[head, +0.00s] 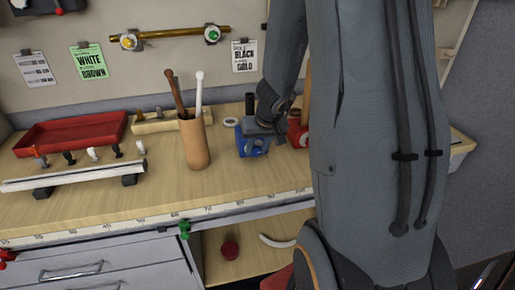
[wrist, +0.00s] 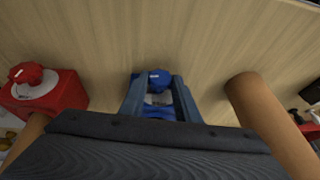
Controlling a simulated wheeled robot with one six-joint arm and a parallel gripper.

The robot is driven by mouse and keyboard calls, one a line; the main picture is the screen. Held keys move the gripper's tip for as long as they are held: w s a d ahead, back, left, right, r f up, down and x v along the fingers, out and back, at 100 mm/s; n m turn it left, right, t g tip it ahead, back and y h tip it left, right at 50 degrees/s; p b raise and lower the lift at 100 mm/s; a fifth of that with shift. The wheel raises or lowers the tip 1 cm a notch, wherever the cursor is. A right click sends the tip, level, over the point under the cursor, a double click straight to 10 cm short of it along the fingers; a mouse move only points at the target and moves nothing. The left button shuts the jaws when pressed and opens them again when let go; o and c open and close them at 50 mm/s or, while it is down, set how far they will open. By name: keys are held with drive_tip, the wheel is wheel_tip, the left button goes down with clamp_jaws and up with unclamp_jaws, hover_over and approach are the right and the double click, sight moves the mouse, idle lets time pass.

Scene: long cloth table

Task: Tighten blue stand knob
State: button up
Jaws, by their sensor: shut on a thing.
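The blue stand (head: 250,147) sits on the wooden worktop, right of a cup, and my arm partly covers it in the head view. In the wrist view its blue knob (wrist: 159,78) lies between the tips of my gripper (wrist: 158,88), one finger on each side. My gripper is shut on the knob. A pale grey part of the stand shows between the fingers; the rest is hidden behind my wrist. In the head view my gripper (head: 268,118) reaches down at the stand, and the knob cannot be made out there.
A red stand (head: 297,134) with a red knob (wrist: 27,73) is close by, partly behind my arm. A tan cup (head: 194,143) with two sticks stands to the left. A red tray (head: 72,133) and a white bar (head: 75,176) lie farther left.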

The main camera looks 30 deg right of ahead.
drive_tip(key=shift+w+d+f+y+b, duration=0.15)
drive_tip(key=shift+y+b, duration=0.25)
drive_tip(key=shift+b, duration=0.8)
drive_tip(key=y+b, duration=0.1)
drive_tip(key=b, duration=0.3)
drive_tip(key=shift+d+m+t+b, duration=0.2)
drive_tip(key=shift+m+t+b, duration=0.1)
drive_tip(key=shift+t, duration=0.1)
drive_tip(key=shift+s+y+b, duration=0.2)
drive_tip(key=shift+y+b, duration=0.25)
drive_tip(key=shift+y, duration=0.05)
drive_tip(key=o, duration=1)
drive_tip(key=shift+o, duration=0.2)
drive_tip(key=shift+s+r, duration=0.1)
drive_tip(key=shift+r, duration=0.1)
drive_tip(key=v, duration=0.7)
drive_tip(key=shift+s+r, duration=0.15)
drive_tip(key=shift+r, duration=0.1)
